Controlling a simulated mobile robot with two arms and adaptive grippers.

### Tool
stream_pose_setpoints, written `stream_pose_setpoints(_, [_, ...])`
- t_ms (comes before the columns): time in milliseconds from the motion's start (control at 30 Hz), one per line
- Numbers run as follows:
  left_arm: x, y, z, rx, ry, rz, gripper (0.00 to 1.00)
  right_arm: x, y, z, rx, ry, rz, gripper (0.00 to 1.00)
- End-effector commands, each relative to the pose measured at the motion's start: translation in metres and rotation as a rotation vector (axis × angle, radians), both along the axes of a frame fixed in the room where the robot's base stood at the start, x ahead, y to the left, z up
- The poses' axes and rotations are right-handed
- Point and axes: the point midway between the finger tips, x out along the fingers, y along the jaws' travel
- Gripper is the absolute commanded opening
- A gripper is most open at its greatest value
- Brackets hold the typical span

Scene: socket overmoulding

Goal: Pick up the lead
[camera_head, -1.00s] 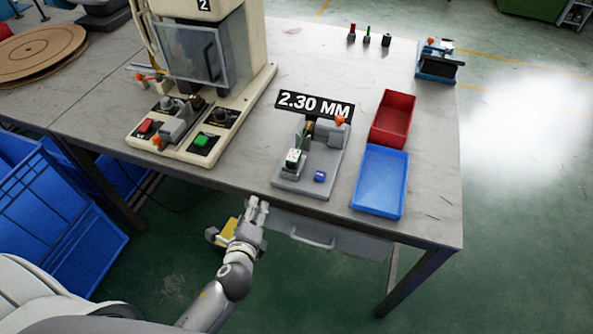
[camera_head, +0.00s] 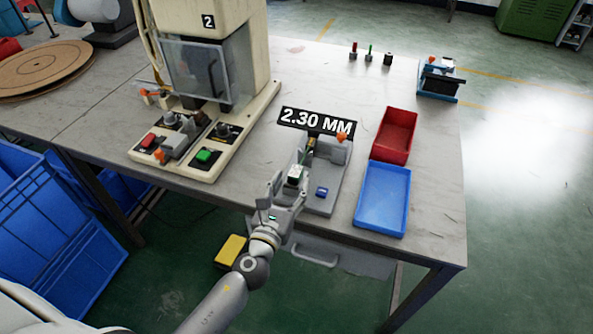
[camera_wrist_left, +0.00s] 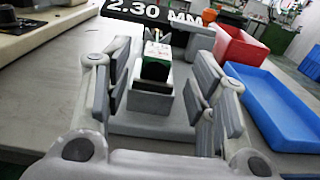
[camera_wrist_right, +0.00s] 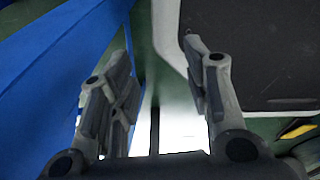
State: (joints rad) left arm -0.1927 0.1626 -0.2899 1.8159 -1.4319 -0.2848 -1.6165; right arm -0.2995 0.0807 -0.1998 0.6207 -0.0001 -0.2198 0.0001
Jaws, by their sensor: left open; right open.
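A grey fixture (camera_head: 325,200) with a "2.30 MM" sign (camera_head: 316,122) stands near the table's front edge. It holds a white block with a dark green face (camera_head: 295,175); a brass-coloured part (camera_head: 310,146) shows behind it. I cannot clearly make out the lead or tell it from these parts. My left gripper (camera_head: 284,188) is open at the fixture's front left. In the left wrist view its spread fingers (camera_wrist_left: 164,80) flank the green and white block (camera_wrist_left: 155,70), with gaps on both sides. My right gripper (camera_wrist_right: 160,75) is open and empty, away from the fixture.
A blue tray (camera_head: 383,222) and a red tray (camera_head: 408,155) stand right of the fixture. A press machine (camera_head: 180,168) with buttons stands to its left. Small coloured parts (camera_head: 370,56) and a blue device (camera_head: 438,92) are at the back. Blue crates (camera_head: 60,240) stand on the floor left.

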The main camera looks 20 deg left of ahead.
Motion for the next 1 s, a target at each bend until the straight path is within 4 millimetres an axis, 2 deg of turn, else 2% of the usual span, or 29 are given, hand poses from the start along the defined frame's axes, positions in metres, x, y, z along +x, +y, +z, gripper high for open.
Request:
stream_pose_setpoints(167, [0.010,0.000,0.001,-0.002,0.000,0.000,0.52,0.000,0.002,0.002,0.003,0.000,-0.001,0.44])
stream_pose_setpoints(500, [0.052,0.001,0.003,-0.002,0.000,0.000,0.52,0.000,0.003,0.008,0.003,0.001,-0.001,0.44])
stream_pose_setpoints(833, [0.058,0.001,0.003,-0.003,0.001,0.000,0.52,-0.001,0.003,0.008,0.003,0.002,-0.001,0.44])
stream_pose_setpoints(1000, [0.058,0.001,0.003,-0.003,0.001,0.000,0.31,-0.001,0.002,0.008,0.002,0.001,-0.001,0.44])
